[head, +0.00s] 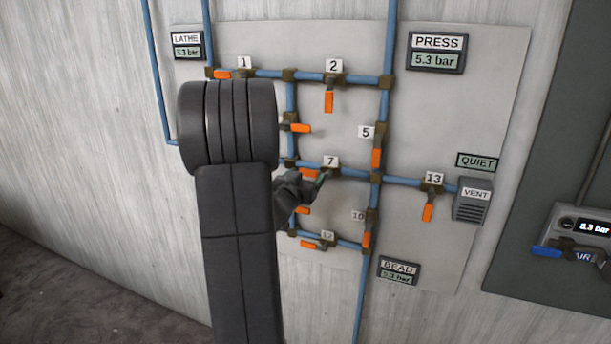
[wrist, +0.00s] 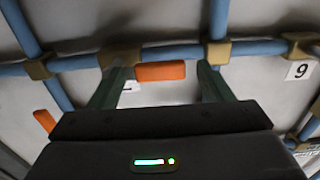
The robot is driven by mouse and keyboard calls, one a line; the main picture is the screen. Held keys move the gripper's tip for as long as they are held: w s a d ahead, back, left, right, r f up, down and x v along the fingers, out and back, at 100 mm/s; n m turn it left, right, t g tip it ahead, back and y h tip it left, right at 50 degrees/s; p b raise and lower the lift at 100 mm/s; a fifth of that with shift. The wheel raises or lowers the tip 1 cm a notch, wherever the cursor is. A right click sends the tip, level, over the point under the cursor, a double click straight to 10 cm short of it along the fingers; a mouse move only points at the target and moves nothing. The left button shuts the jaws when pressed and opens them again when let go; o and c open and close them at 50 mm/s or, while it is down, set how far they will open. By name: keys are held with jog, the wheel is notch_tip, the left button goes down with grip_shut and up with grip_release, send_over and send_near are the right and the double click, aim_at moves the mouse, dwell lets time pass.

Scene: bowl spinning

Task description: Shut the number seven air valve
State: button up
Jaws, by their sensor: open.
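Valve 7 is on a blue horizontal pipe mid-panel, under its label 7 (head: 331,162). Its orange handle (head: 310,173) lies along the pipe, pointing left, partly hidden by my gripper (head: 318,182). In the wrist view the orange handle (wrist: 160,71) lies between the two fingers of my gripper (wrist: 160,78), along the line from one finger to the other. The gripper is open. One finger is beside the valve body (wrist: 119,57), the other near the handle's free end. Whether either touches is unclear.
Neighbouring valves have orange handles: valve 2 (head: 328,101), valve 5 (head: 376,158), valve 13 (head: 428,212), valve 10 (head: 367,240). A PRESS gauge (head: 437,52) reads 5.3 bar. A QUIET sign (head: 477,161) is above the VENT box (head: 473,200). My arm hides the panel's left part.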

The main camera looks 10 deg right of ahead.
jog(key=shift+w, duration=0.1)
jog(key=c, duration=1.4)
jog(key=shift+s+d+f+n+p, duration=0.5)
jog(key=shift+d+f+n, duration=0.35)
jog(key=shift+n, duration=2.15)
jog(key=shift+s+d+f+n+p, duration=0.4)
jog(key=shift+s+d+f+n, duration=0.4)
jog(key=shift+n, duration=2.2)
jog(key=shift+s+d+f+n+p, duration=0.25)
jog(key=shift+d+f+n+p, duration=0.55)
jog(key=shift+n, duration=2.2)
jog(key=shift+a+f+b, duration=0.15)
jog(key=shift+f+b, duration=0.1)
jog(key=shift+b, duration=0.05)
jog(key=o, duration=1.4)
